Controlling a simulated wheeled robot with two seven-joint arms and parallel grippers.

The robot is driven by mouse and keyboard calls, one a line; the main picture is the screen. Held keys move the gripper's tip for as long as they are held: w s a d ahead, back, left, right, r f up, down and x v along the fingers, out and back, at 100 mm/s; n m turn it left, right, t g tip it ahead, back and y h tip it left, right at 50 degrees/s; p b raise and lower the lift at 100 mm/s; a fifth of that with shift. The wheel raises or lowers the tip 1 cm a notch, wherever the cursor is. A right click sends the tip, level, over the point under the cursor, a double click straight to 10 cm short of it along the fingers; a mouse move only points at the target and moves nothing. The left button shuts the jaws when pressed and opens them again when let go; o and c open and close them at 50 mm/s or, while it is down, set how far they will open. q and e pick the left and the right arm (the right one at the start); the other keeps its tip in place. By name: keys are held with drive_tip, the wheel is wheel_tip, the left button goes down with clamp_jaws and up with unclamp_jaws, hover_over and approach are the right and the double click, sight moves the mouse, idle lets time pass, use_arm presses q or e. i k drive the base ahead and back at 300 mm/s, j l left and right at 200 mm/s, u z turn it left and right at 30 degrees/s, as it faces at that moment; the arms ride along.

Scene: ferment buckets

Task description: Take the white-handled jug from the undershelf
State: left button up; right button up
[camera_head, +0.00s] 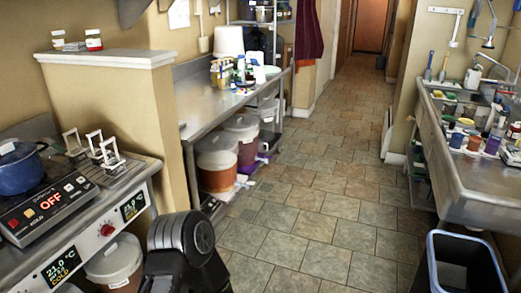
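The undershelf lies below the steel counter (205,108) at centre left. On it stand a pale-lidded bucket with orange-brown contents (217,172) and a darker reddish bucket (242,140) behind it. A further whitish container (268,110) shows deeper along the shelf. Small purple and white items stick out at the shelf's front edge, too small to make out. I cannot pick out a white-handled jug for certain. A black arm part of mine fills the bottom centre-left. Neither of my grippers is in view.
A hotplate (45,205) with a blue pot (20,168) is at left, beside a half-wall (118,110). Bottles crowd the counter top. A sink bench (470,185) and a blue-rimmed bin (465,262) stand at right. The tiled floor (325,200) between is clear.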

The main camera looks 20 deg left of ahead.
sight(261, 147)
drive_tip(key=i+u, duration=0.2)
drive_tip(key=i, duration=1.95)
drive_tip(key=i+u, duration=0.1)
drive_tip(key=i, duration=1.1)
drive_tip(key=i+l, duration=0.1)
drive_tip(key=i, duration=1.15)
drive_tip(key=i+l+u, duration=0.1)
drive_tip(key=i, duration=1.15)
drive_tip(key=i+l+u, duration=0.2)
drive_tip(key=i+u, duration=0.3)
drive_tip(key=i+l+u, duration=1.25)
drive_tip(key=l+u, duration=0.2)
drive_tip(key=l, duration=0.25)
